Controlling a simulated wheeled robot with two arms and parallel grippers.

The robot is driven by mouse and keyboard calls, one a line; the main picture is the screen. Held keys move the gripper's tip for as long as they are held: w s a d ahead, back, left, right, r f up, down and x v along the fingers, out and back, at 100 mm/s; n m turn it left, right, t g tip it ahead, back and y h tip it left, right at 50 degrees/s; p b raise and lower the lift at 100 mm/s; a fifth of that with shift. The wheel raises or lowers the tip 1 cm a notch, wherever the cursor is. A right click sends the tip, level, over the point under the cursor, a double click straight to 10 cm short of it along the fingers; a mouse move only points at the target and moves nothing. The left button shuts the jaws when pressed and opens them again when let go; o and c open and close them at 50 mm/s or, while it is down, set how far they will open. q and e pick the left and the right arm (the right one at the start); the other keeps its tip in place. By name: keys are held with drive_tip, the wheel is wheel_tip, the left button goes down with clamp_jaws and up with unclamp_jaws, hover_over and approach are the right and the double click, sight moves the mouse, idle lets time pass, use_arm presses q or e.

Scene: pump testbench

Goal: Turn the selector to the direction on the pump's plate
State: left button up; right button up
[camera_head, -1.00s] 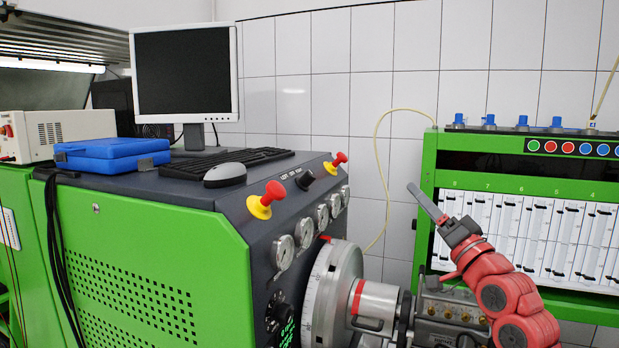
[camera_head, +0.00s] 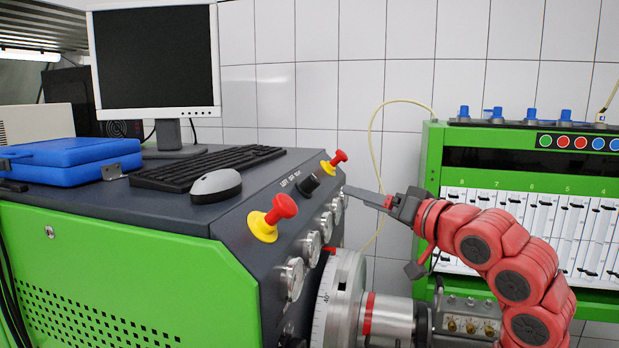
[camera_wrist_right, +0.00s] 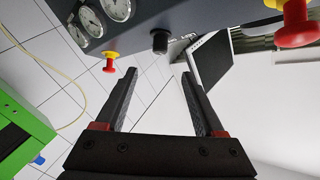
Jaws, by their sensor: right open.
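The selector is a black knob (camera_head: 308,184) on the sloped dark panel, between two red buttons on yellow bases, with small white lettering beside it. It also shows in the right wrist view (camera_wrist_right: 160,42), beyond the fingertips and near the top middle. My right gripper (camera_head: 350,191) is to the right of the selector and apart from it. In the right wrist view my right gripper (camera_wrist_right: 158,78) is open, with nothing between its fingers. The pump (camera_head: 470,318) is at the lower right, partly behind my right arm; no direction plate is readable. My left gripper is not in view.
Red buttons stand up near (camera_head: 283,207) and far (camera_head: 338,158) of the selector. Gauges (camera_head: 310,248) line the panel's front face. A mouse (camera_head: 216,187), keyboard (camera_head: 205,168) and monitor (camera_head: 153,60) are on the bench top. A green rack (camera_head: 432,150) stands at right.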

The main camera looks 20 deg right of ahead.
sight(317, 182)
drive_tip(key=p+x, duration=0.6)
drive_tip(key=x, duration=0.8)
drive_tip(key=shift+w+a+r, duration=0.1)
drive_tip(key=shift+a+r, duration=0.05)
drive_tip(key=shift+w+a, duration=0.2)
drive_tip(key=shift+w, duration=0.35)
clamp_jaws()
